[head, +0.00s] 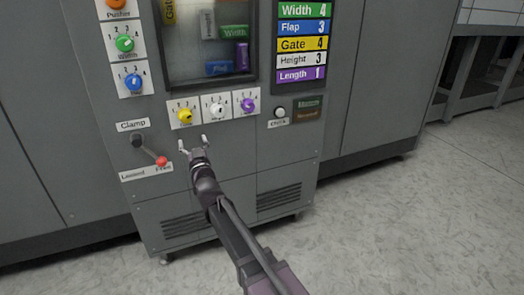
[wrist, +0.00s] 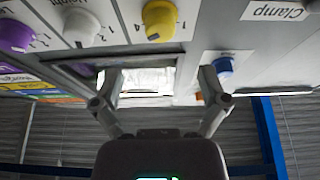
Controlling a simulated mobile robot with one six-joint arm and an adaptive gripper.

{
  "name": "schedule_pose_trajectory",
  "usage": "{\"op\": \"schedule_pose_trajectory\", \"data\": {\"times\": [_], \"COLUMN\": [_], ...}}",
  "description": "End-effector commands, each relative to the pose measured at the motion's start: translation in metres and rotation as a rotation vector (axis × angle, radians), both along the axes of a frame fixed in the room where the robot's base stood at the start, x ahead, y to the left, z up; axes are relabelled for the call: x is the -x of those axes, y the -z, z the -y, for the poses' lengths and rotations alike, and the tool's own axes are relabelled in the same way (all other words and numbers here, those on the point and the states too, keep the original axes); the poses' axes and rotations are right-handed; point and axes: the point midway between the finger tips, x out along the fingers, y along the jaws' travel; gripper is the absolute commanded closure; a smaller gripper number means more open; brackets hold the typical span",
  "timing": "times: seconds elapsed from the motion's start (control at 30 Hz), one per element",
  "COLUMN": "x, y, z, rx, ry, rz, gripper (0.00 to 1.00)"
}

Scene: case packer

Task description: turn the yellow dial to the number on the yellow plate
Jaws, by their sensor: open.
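The yellow dial (head: 184,116) sits on a white numbered card, leftmost in the row of three dials below the window. It also shows at the top of the wrist view (wrist: 158,20). The yellow plate (head: 302,44) at the upper right reads "Gate 4". My gripper (head: 194,143) is open and empty, just below the dial row in the head view, apart from the dial. In the wrist view its spread fingers (wrist: 161,82) are below the yellow dial.
White (head: 217,106) and purple (head: 248,104) dials stand close to the right. The blue dial (head: 133,81) is at the upper left. The clamp lever (head: 150,150) with its red knob sticks out left of my gripper. A white check button (head: 280,113) is farther right.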

Motion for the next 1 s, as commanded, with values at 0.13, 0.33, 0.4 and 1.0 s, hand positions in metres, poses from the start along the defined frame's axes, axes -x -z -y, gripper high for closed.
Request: {"op": "schedule_pose_trajectory", "data": {"times": [0.13,0.33,0.4,1.0], "x": [0.016,0.025,0.023,0.006], "y": [0.009,0.008,0.007,0.000], "z": [0.008,0.016,0.020,0.064], "rx": [0.000,0.008,0.020,0.138], "ry": [0.000,0.000,-0.001,-0.005], "rz": [0.000,-0.011,-0.028,-0.229], "gripper": [0.06,0.06,0.06,0.06]}}
